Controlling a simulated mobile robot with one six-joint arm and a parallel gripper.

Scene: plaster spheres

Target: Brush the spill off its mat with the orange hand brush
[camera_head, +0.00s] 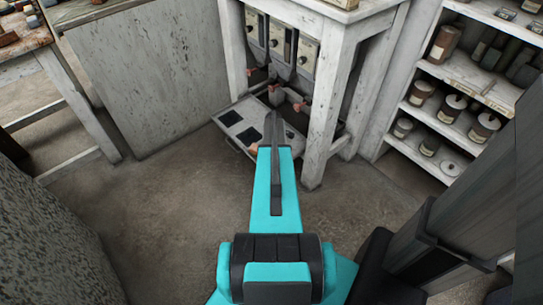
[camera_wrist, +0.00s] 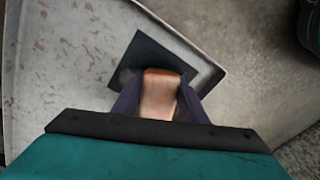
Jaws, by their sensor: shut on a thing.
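My gripper (camera_wrist: 158,98) is shut on a copper-orange, smooth block-like piece (camera_wrist: 160,84), which I take to be the handle of the orange hand brush. Its bristles are hidden from this view. Just beyond it in the wrist view lies a dark square mat (camera_wrist: 150,46) on a pale tray, partly covered by the held piece. I cannot tell whether the brush touches the mat, and no spill can be made out on it. My arm hides the gripper there.
The pale tray (camera_head: 223,113) has a raised rim (camera_wrist: 216,72) and sits low beside a white wooden table leg (camera_head: 322,130). Small pinkish things (camera_head: 298,106) stand behind my arm. Shelves with jars (camera_head: 455,105) are at the right. Bare floor (camera_head: 170,190) is open at the left.

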